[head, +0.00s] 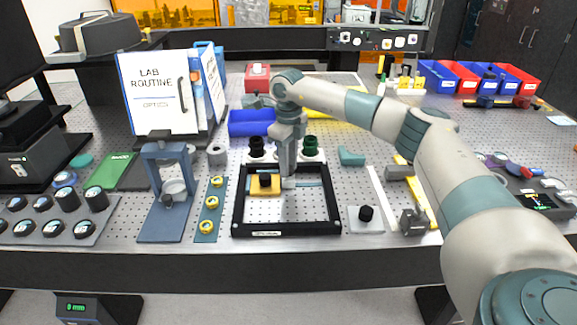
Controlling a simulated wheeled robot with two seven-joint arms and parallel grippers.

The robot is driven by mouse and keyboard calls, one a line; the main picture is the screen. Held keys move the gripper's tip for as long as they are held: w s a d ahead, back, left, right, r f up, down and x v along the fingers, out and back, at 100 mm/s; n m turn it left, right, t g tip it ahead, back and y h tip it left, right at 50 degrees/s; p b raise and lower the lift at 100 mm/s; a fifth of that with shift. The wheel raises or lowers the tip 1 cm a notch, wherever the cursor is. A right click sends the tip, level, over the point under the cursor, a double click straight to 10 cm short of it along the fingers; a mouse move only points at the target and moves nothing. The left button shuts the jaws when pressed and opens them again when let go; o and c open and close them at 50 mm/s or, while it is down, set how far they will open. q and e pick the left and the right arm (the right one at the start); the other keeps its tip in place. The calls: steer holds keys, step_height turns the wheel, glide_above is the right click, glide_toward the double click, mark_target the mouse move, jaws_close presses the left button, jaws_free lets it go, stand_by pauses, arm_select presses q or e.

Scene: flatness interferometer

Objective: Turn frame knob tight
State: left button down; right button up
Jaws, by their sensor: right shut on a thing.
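A black rectangular frame (238,212) lies flat on the perforated optical table. A teal crossbar (308,184) runs across its inside. A yellow block (259,190) with a black knob (265,180) on top sits at the left of this bar. My right gripper (289,180) points straight down inside the frame, just right of the yellow block, at the bar. It is shut on a small part there, which looks to be the frame knob; the fingers hide most of it. My left gripper is not in view.
A blue stand (166,222) and a blue plate with brass rings (208,217) stand left of the frame. A grey plate with a black knob (366,214) lies to its right. Black and green bottles (310,146) stand close behind. A white binder (153,95) stands back left.

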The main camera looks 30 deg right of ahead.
steer(key=shift+r+m, duration=0.1)
steer(key=shift+m, duration=0.5)
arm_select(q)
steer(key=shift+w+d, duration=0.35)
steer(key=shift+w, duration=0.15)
arm_select(e)
steer(key=shift+m, duration=0.3)
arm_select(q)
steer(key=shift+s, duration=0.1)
arm_select(e)
steer(key=o, duration=1.1)
steer(key=shift+c, duration=0.2)
